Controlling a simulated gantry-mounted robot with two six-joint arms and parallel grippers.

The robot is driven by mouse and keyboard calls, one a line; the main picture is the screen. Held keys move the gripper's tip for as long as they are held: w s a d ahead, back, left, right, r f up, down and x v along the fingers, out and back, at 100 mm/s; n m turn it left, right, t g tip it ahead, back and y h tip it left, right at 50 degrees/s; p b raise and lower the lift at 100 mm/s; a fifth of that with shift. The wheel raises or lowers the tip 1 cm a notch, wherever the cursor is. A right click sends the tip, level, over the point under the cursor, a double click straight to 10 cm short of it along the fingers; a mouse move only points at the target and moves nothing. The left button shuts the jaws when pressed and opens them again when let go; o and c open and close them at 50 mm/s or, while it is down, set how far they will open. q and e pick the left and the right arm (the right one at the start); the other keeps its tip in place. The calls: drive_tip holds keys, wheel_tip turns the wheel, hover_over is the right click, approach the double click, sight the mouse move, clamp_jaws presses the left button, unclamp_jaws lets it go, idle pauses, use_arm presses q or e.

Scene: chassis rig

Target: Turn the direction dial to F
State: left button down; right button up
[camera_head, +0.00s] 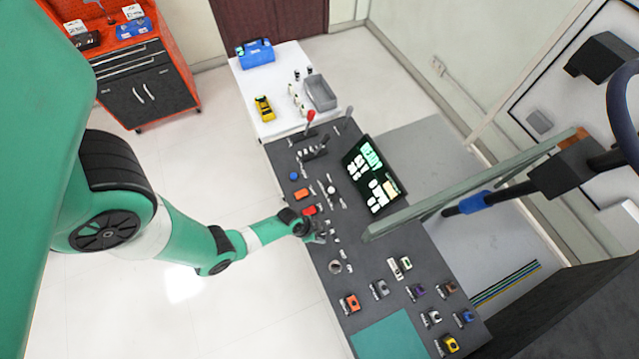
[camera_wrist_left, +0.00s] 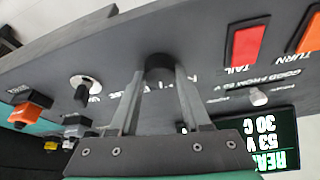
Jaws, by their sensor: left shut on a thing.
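My left gripper (camera_head: 319,237) reaches down onto the dark control panel in the head view. In the left wrist view its two fingers (camera_wrist_left: 160,80) are shut on a round dark knob (camera_wrist_left: 158,63), one finger on each side. I take this knob to be the direction dial. White lettering beside it is upside down and partly hidden by the fingers, so I cannot read which letter the dial points to. In the head view the dial is hidden by the gripper. My right gripper is not in view.
A red TAIL switch (camera_wrist_left: 245,45) and an orange TURN switch (camera_wrist_left: 311,34) sit right of the knob in the wrist view. A silver-and-black knob (camera_wrist_left: 85,88) is left. A lit display (camera_head: 371,175) stands on the panel. Several coloured connectors (camera_head: 350,303) lie nearer the camera.

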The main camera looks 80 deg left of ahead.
use_arm(q)
drive_tip(key=m+h+b, duration=0.1)
drive_tip(key=m, duration=0.2)
drive_tip(key=shift+a, duration=0.1)
drive_tip(key=shift+m+h, duration=0.5)
drive_tip(key=shift+m, duration=0.4)
drive_tip(key=shift+m+g, duration=0.4)
drive_tip(key=shift+m, duration=0.4)
drive_tip(key=shift+c, duration=1.8)
unclamp_jaws()
drive_tip(key=shift+h, duration=0.3)
drive_tip(key=shift+p, duration=0.3)
drive_tip(key=p+v, duration=1.1)
drive_tip(key=p, duration=0.1)
drive_tip(key=shift+r, duration=0.3)
